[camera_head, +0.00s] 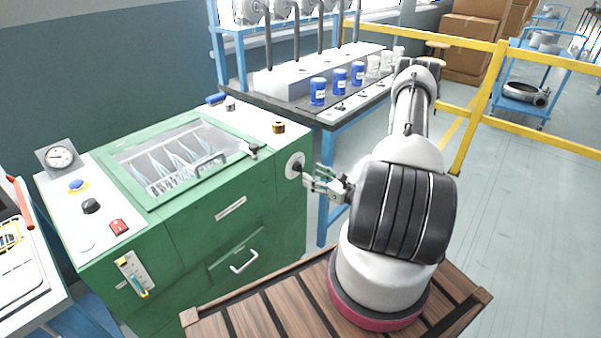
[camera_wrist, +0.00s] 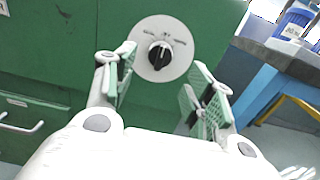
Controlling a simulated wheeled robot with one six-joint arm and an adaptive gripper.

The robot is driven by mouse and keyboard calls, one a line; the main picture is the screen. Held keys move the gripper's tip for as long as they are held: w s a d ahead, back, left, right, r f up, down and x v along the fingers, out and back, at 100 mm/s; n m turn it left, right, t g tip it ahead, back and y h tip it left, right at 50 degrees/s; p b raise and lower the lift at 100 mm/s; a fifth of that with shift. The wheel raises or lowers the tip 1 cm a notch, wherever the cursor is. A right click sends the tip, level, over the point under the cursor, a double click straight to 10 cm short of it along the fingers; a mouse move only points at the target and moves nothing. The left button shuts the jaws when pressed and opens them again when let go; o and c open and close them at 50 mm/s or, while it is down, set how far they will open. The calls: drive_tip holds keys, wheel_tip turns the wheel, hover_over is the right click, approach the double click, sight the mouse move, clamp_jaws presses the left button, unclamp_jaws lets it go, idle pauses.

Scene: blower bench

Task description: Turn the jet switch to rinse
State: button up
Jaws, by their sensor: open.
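The jet switch (camera_wrist: 159,55) is a black rotary knob on a round pale dial plate, on the green front of the blower bench. Its pointer mark stands roughly upright in the wrist view; the small lettering around the dial is too blurred to read. The dial also shows in the head view (camera_head: 294,166) at the right end of the green front. My gripper (camera_wrist: 156,92) is open and empty, facing the dial, with its green-padded fingers to the left and right below the knob. The fingers appear apart from the knob. In the head view my gripper (camera_head: 308,177) is close to the dial.
The green bench (camera_head: 160,225) has a windowed lid, a gauge (camera_head: 60,157), a red switch (camera_head: 119,227) and drawer handles. A blue-framed table (camera_head: 325,150) with blue cups stands behind, right of the dial. A yellow railing (camera_head: 480,105) lies farther right.

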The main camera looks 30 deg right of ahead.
sight(299, 167)
drive_tip(key=x, duration=0.6)
drive_tip(key=c, duration=1)
drive_tip(key=shift+m, duration=0.3)
drive_tip(key=m, duration=0.8)
drive_tip(key=shift+s, duration=0.1)
drive_tip(key=shift+m, duration=0.4)
